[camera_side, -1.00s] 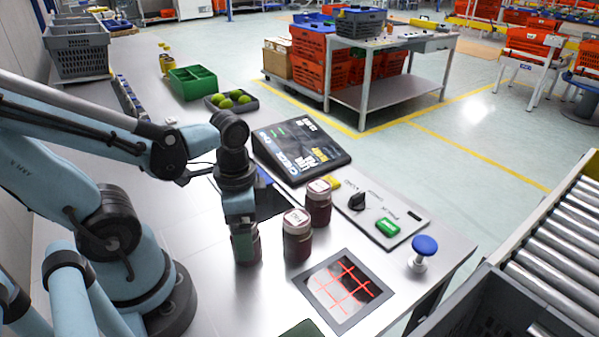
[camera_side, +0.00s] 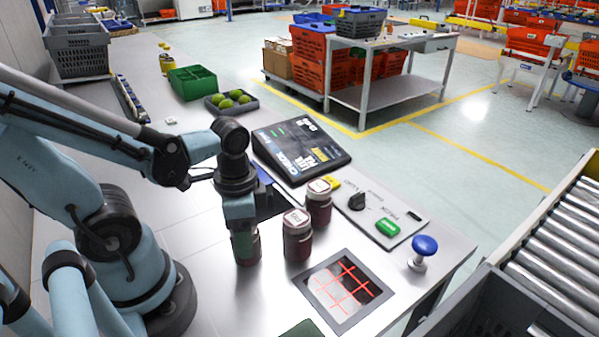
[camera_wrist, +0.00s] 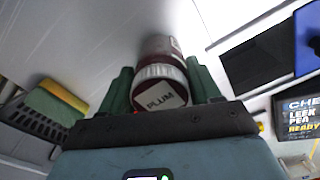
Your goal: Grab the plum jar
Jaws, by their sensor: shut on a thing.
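The plum jar (camera_wrist: 160,88) has a white lid with a label reading PLUM and a dark red body. It sits between the two green fingers of my gripper (camera_wrist: 163,92) in the wrist view, and the fingers are shut on it. In the side view the jar (camera_side: 248,248) stands upright on the steel bench under my gripper (camera_side: 242,232), its lid hidden by the fingers. Two similar dark red jars with white lids stand beside it: one close on the right (camera_side: 297,238), one behind that (camera_side: 318,205).
A scanner plate with red lines (camera_side: 347,290) lies in front of the jars. A display screen (camera_side: 300,150) stands behind. A control panel (camera_side: 380,215) and blue button (camera_side: 424,247) are at right. A green box (camera_side: 193,83) and tray of green fruit (camera_side: 231,102) sit farther back.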

